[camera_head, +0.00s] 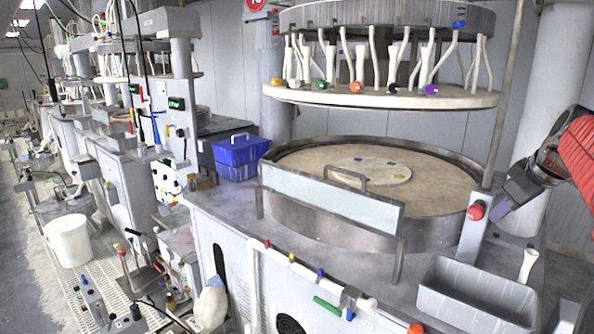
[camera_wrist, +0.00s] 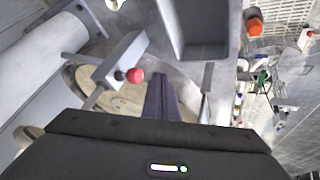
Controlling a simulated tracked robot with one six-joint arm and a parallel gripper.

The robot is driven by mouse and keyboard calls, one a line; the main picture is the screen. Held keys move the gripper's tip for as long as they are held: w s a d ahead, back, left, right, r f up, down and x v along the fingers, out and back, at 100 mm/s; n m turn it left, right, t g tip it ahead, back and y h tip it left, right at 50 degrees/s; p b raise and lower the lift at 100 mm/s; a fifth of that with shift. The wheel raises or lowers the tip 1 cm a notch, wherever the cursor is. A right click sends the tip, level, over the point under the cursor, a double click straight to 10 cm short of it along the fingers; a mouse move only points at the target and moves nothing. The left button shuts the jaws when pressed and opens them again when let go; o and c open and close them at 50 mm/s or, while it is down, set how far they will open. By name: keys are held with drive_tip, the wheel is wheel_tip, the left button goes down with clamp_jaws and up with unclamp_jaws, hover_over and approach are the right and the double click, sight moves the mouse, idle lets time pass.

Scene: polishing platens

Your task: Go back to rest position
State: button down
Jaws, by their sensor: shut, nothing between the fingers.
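My gripper (camera_head: 500,208) is at the right of the head view, at the end of my red and dark arm. It hangs in the air right of the round platen (camera_head: 420,175), near the upright post. In the wrist view its purple fingers (camera_wrist: 163,98) lie together, shut and empty. The platen's tan surface also shows behind the fingers in the wrist view (camera_wrist: 125,100).
A grey open tray (camera_head: 478,297) stands at the front right of the bench, with a white bottle-like piece (camera_head: 528,265) beside it. A red button (camera_head: 476,211) is close below-left of my gripper. Blue bins (camera_head: 238,152) stand left of the platen. A thick white column (camera_head: 555,110) rises behind my arm.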

drive_tip(key=s+a+f+m, duration=0.1)
drive_tip(key=s+a+f, duration=0.4)
drive_tip(key=s+a, duration=0.3)
drive_tip(key=s+a+f+m+g, duration=0.1)
drive_tip(key=s+a+f, duration=0.5)
drive_tip(key=a, duration=0.6)
drive_tip(key=s+a+f+m, duration=0.2)
drive_tip(key=s+a+f, duration=0.3)
drive_tip(key=s+a, duration=0.6)
drive_tip(key=shift+f+y, duration=0.3)
drive_tip(key=shift+y, duration=0.1)
drive_tip(key=shift+a, duration=0.1)
